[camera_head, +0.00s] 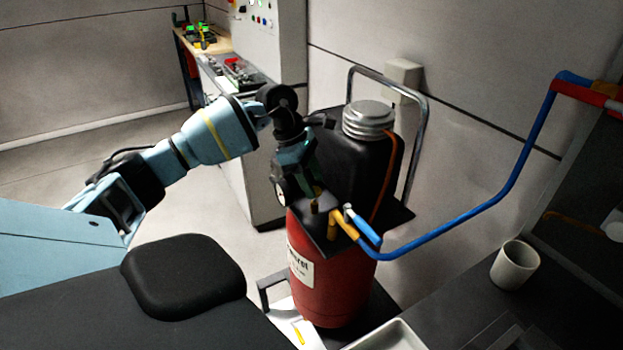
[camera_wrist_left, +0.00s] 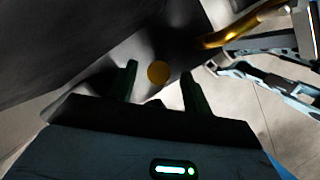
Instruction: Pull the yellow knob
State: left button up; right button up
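The yellow knob (camera_wrist_left: 158,72) shows in the left wrist view as a small round yellow disc between my two dark fingers. My left gripper (camera_head: 309,188) is open, with one finger on each side of the knob and a gap visible on both sides. I cannot tell how far the fingertips are from it in depth. In the head view the gripper points down at the black top plate of the red canister (camera_head: 333,283), and the knob is largely hidden there. My right gripper is in neither view.
A yellow pipe (camera_head: 343,224) with a blue hose (camera_head: 462,231) is close to the right of my gripper. A black tank (camera_head: 352,165) with a silver cap and a metal handle (camera_head: 421,135) stand behind. A white cup (camera_head: 514,266) is on the dark counter at right.

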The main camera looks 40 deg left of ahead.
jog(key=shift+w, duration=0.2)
pick_arm(q)
jog(key=v, duration=0.7)
jog(key=shift+a+r, duration=0.15)
jog(key=shift+r, duration=0.2)
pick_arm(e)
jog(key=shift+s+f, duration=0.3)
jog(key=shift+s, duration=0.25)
pick_arm(q)
jog(key=shift+s, duration=0.1)
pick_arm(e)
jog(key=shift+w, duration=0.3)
pick_arm(q)
jog(key=shift+s+f, duration=0.1)
